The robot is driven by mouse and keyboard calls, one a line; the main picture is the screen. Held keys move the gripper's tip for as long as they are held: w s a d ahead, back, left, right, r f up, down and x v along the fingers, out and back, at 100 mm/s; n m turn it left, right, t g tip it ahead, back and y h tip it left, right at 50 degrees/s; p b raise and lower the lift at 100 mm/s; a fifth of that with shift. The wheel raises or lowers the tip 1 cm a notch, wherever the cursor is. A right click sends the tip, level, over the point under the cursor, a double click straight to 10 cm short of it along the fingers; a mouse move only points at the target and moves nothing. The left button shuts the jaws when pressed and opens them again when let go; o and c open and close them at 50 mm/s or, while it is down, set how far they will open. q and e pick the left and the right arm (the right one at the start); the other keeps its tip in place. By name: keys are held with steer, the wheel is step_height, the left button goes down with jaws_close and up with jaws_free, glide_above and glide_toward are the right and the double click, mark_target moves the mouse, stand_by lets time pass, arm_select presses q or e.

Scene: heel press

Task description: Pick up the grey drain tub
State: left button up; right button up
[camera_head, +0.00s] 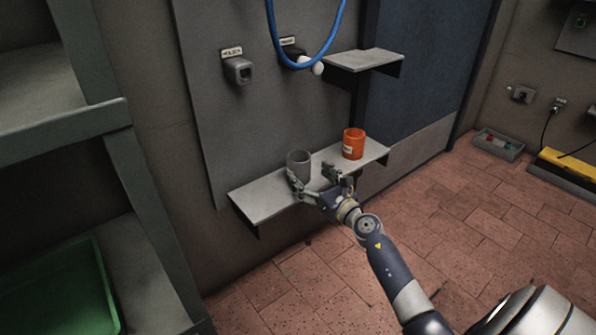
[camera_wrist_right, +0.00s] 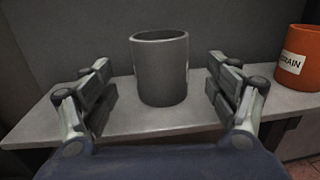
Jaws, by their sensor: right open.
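The grey drain tub (camera_head: 300,160) is a plain grey cylinder standing upright on a light grey wall shelf (camera_head: 258,205). In the right wrist view the tub (camera_wrist_right: 161,68) sits between and beyond my open fingers, with a gap on each side. My right gripper (camera_head: 314,187) is open and empty, in front of the tub at shelf height. In the right wrist view the gripper (camera_wrist_right: 160,100) shows a finger on either side of the tub. My left gripper is not in view.
An orange tub (camera_head: 353,144) with a label stands on the same shelf to the right; it also shows in the wrist view (camera_wrist_right: 297,57). A higher shelf (camera_head: 364,59), a blue hose (camera_head: 305,62) and a wall holder (camera_head: 238,70) are above. A green tray (camera_head: 60,293) is lower left.

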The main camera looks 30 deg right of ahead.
mark_target(306, 173)
steer(key=w, duration=0.2)
steer(key=w+b, duration=0.2)
steer(key=w, duration=0.1)
steer(key=shift+w+d+f, duration=0.1)
steer(key=shift+w+f, duration=0.15)
steer(key=shift+w, duration=0.45)
steer(key=shift+r, duration=0.1)
steer(key=c, duration=1.1)
